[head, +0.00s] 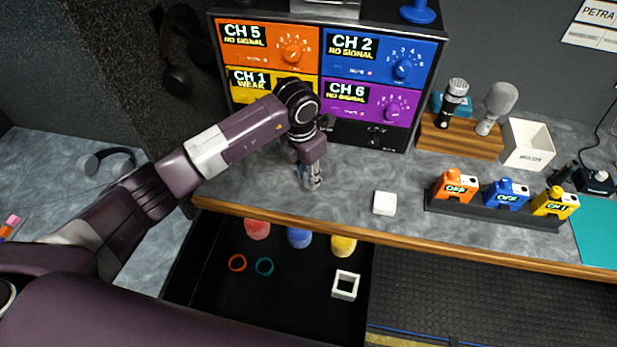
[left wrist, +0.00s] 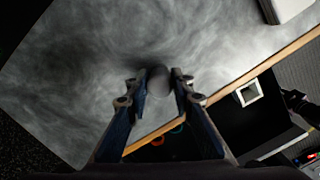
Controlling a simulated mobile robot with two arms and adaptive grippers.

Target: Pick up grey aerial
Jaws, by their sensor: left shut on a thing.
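My left gripper (head: 312,184) is low over the grey counter, in front of the channel rack. In the left wrist view its two fingers (left wrist: 159,92) are closed on a dark grey, rounded piece, the grey aerial (left wrist: 158,80). The aerial shows end-on between the fingertips. I cannot tell whether it touches the counter. In the head view the fingers and wrist mostly hide it. My right gripper is not in view.
The rack (head: 371,134) stands close behind the gripper. An open drawer (head: 205,262) with coloured knobs, rings and a white square frame (head: 345,285) lies below the counter edge. A white block (head: 384,203) and a battery row (head: 495,214) are to the right.

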